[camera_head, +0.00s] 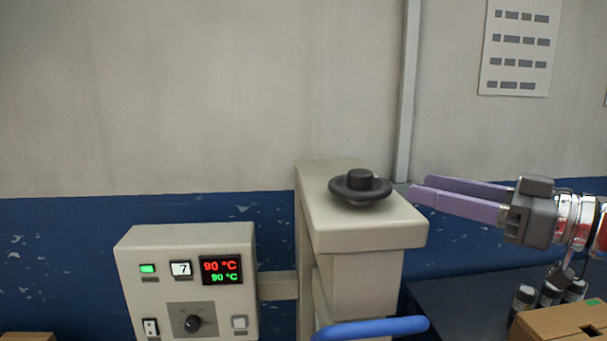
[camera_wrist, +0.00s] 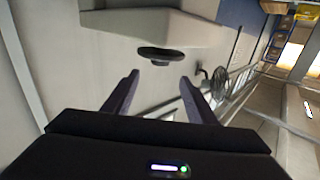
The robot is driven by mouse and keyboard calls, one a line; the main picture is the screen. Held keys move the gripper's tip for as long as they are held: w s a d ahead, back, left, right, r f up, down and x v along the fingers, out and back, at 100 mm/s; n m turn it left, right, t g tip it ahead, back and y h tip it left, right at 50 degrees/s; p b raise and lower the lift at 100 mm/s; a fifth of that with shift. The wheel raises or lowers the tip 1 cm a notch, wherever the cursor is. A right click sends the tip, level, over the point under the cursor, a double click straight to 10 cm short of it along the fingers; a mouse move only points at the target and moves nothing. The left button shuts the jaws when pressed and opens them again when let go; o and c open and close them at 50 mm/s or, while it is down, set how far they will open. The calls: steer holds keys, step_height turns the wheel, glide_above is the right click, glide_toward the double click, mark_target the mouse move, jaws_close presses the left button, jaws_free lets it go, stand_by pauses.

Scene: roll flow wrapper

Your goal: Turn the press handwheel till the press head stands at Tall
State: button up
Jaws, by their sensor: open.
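The black press handwheel (camera_head: 360,188) lies flat, with a raised hub, on top of the beige press column (camera_head: 365,235) in the head view. It also shows in the wrist view (camera_wrist: 160,54), ahead of and between my fingers. My gripper (camera_head: 420,189) is open and empty, just right of the wheel at about its height. Its purple fingers point left towards the wheel, and a gap shows between them and the rim. In the wrist view my gripper (camera_wrist: 159,77) has its fingers spread wide. The press head and any Tall mark cannot be made out.
A control box (camera_head: 190,285) with a 90 °C display stands left of the column. A blue bar (camera_head: 370,328) is at the lower front. A dark table (camera_head: 455,295) with small jars (camera_head: 549,293) and a cardboard box (camera_head: 562,322) is at lower right. The space above the wheel is clear.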

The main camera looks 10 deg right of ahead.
mark_target(372, 176)
steer(key=shift+x, duration=5.7)
steer(key=shift+c, duration=0.3)
steer(key=c, duration=1)
